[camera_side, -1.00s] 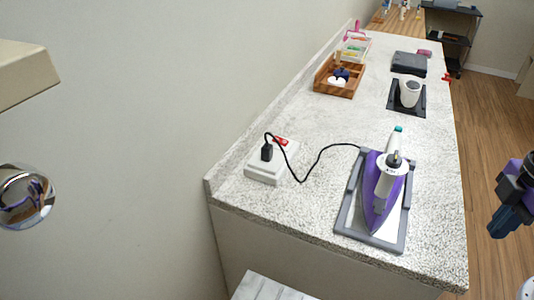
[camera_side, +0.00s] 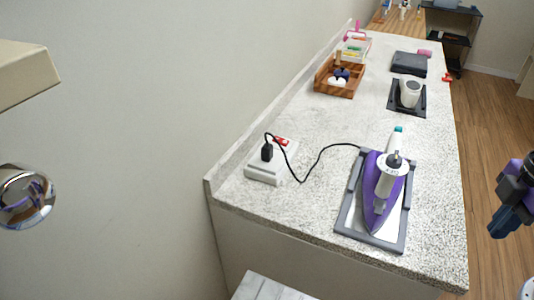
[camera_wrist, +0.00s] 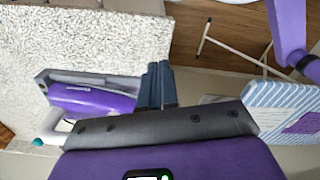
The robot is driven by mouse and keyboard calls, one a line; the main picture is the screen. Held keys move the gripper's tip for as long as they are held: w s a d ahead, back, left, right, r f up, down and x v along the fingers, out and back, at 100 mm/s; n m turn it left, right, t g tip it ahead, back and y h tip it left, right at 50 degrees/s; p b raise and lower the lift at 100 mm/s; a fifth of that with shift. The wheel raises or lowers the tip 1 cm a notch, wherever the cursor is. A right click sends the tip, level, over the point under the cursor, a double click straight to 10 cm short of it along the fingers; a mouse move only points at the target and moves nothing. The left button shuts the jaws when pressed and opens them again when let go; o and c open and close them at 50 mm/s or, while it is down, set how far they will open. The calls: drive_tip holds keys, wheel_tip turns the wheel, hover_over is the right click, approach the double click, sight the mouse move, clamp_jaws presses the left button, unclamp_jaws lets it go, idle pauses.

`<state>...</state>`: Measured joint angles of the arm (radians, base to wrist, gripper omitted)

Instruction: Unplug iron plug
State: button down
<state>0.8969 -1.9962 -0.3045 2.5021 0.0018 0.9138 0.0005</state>
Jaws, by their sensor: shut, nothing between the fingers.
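The iron's black plug (camera_side: 267,152) stands in a white socket box (camera_side: 264,174) at the near left of the counter. A black cord (camera_side: 318,160) runs from the plug to the purple iron (camera_side: 380,195), which rests on a grey tray (camera_side: 348,222). My gripper (camera_side: 497,230) is at the right edge of the side view, off the counter and well apart from the plug. In the wrist view my gripper (camera_wrist: 158,70) has its fingers together and empty, with the purple iron (camera_wrist: 95,100) beyond them to the left. The plug is not seen in the wrist view.
A red switch (camera_side: 281,141) is on the socket box. A striped ironing board (camera_wrist: 280,105) shows right in the wrist view.

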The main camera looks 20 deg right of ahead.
drive_tip(key=c, duration=1.3)
unclamp_jaws()
drive_tip(key=shift+w+a, duration=0.1)
drive_tip(key=o, duration=0.6)
drive_tip(key=shift+w+a+r, duration=0.15)
drive_tip(key=shift+w+a, duration=0.25)
drive_tip(key=shift+a, duration=0.05)
wheel_tip(320, 180, up, 6)
drive_tip(key=m+t+y, duration=0.3)
drive_tip(key=m, duration=0.1)
hover_over(265, 145)
drive_tip(key=s+d, duration=0.4)
drive_tip(key=x, duration=1.7)
drive_tip(key=shift+s+d, duration=0.15)
drive_tip(key=shift+d, duration=0.05)
drive_tip(key=shift+c, duration=0.4)
drive_tip(key=c, duration=1)
